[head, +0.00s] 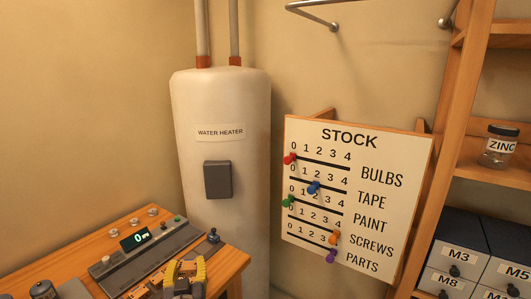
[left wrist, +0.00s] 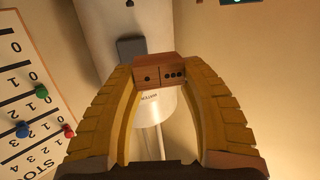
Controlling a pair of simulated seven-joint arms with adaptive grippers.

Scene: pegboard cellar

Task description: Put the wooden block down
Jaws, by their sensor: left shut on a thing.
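The wooden block (left wrist: 160,70) is reddish-brown with dark dots and a dividing line on its face. It sits between the fingertips of my left gripper (left wrist: 160,78), whose yellow fingers are shut on it from both sides. In the head view my left gripper (head: 185,270) is at the bottom, in front of the right part of the wooden bench (head: 232,262). The block is hard to make out there, and I cannot tell its height over the bench. My right gripper is in neither view.
A grey device (head: 150,255) with a green display lies along the bench. A white water heater (head: 222,110) stands behind. A STOCK board (head: 358,190) with coloured pegs leans to the right, beside shelves with a ZINC jar (head: 499,146) and labelled drawers (head: 455,262).

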